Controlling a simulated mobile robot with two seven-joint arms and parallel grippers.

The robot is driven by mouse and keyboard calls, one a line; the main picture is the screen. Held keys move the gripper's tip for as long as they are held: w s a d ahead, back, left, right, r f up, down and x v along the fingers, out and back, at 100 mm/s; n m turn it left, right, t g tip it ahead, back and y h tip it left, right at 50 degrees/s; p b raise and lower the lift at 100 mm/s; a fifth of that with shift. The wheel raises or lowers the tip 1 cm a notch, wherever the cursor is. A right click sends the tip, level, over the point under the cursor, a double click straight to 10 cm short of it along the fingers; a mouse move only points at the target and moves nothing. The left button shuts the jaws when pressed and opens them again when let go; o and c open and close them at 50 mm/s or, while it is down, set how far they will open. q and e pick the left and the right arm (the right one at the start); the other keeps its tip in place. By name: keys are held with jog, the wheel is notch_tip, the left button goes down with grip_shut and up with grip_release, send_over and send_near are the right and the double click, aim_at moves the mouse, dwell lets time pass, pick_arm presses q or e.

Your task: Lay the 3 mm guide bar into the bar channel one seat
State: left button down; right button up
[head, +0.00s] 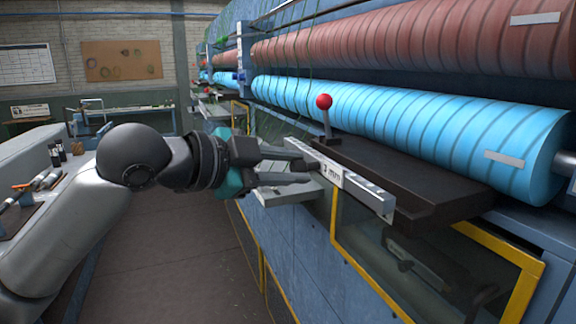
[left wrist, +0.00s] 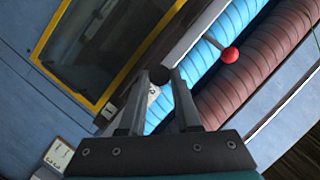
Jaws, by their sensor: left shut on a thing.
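The 3 mm guide bar (head: 357,184) is a light grey bar with a white "3 mm" label. It slants from upper left to lower right in the head view. My left gripper (head: 304,168) reaches in from the left and is shut on the bar near its far part. In the left wrist view the gripper (left wrist: 158,85) shows two dark fingers, with part of a white label (left wrist: 153,94) between them. A long dark block (head: 415,180), perhaps the bar channel, lies right beside the bar. I cannot tell whether they touch, and no seat is clear. My right gripper is not in view.
A red-knobbed lever (head: 324,102) stands at the block's far end. Blue (head: 420,125) and red-brown (head: 420,40) rollers run behind it. A yellow-framed window (head: 440,262) is below. A grey ledge (head: 287,193) lies under the gripper. The aisle floor (head: 185,260) is clear.

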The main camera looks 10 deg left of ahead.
pick_arm(q)
jog(key=shift+w+d+r+p, duration=0.15)
jog(key=shift+w+d, duration=0.15)
jog(key=shift+d, duration=0.15)
jog(key=shift+w+d+f+p, duration=0.15)
jog(key=shift+w+d, duration=0.15)
jog(key=shift+d, duration=0.15)
jog(key=shift+w+d+r, duration=0.1)
jog(key=shift+w+d, duration=0.55)
jog(key=shift+d, duration=0.25)
jog(key=shift+d, duration=0.1)
jog(key=shift+f+b, duration=0.6)
jog(key=shift+f, duration=0.45)
jog(key=c, duration=0.5)
grip_release()
jog(key=shift+f, duration=0.1)
jog(key=b, duration=0.4)
send_near(321, 162)
jog(key=shift+s+a+f, duration=0.15)
jog(key=shift+s+a, duration=0.75)
jog(key=shift+s, duration=0.15)
jog(key=shift+s+a+f, duration=0.2)
jog(key=shift+s+a, duration=0.7)
jog(key=shift+s, duration=0.15)
